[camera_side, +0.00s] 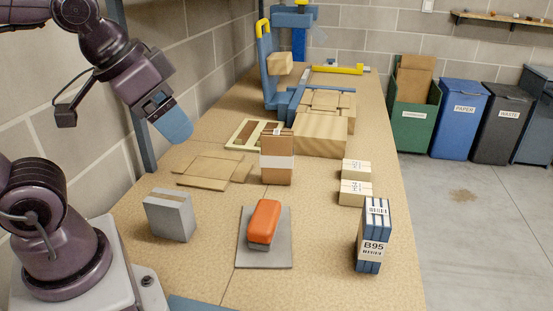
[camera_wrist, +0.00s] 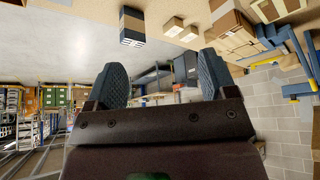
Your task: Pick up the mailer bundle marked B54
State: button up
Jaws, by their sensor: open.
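A blue bundle (camera_side: 374,212) with white bands stands upright near the right front of the bench. Its label reads B95 in the side view. A striped bundle (camera_wrist: 132,25) that looks like the same one shows at the top of the wrist view. I can read no B54 mark on anything. My gripper (camera_side: 172,122) hangs in the air at the upper left of the side view, well apart from the bundle. In the wrist view its two blue pads (camera_wrist: 160,84) stand wide apart with nothing between them.
A brown packet (camera_side: 277,150) with a white band stands mid-bench, near flat cardboard (camera_side: 205,168). Small labelled boxes (camera_side: 355,190) are behind the bundle. An orange-topped object (camera_side: 265,218) sits on a grey mat (camera_side: 262,259). A grey box (camera_side: 170,215) stands left. Bins (camera_side: 458,115) line the wall.

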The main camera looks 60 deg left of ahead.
jog(key=w+a+f+n+g, duration=0.2)
jog(key=a+f+g, duration=0.1)
jog(key=a+f, duration=0.1)
jog(key=n+t+h, duration=0.9)
jog(key=n+h, duration=0.2)
jog(key=n, duration=1.3)
send_near(271, 140)
jog(key=s+f, duration=0.1)
jog(key=f, duration=0.1)
jog(key=s+f, duration=0.3)
jog(key=f, duration=0.1)
jog(key=shift+s+d+f, duration=0.1)
jog(key=shift+s+f, duration=0.2)
jog(key=shift+s, duration=0.05)
jog(key=w+a+r+n+t, duration=0.2)
jog(key=w+a+r+t, duration=0.1)
jog(key=r, duration=0.1)
jog(key=x, duration=1.2)
jog(key=shift+w+d+f, duration=0.2)
jog(key=shift+w+f, duration=0.05)
jog(key=shift+f, duration=0.05)
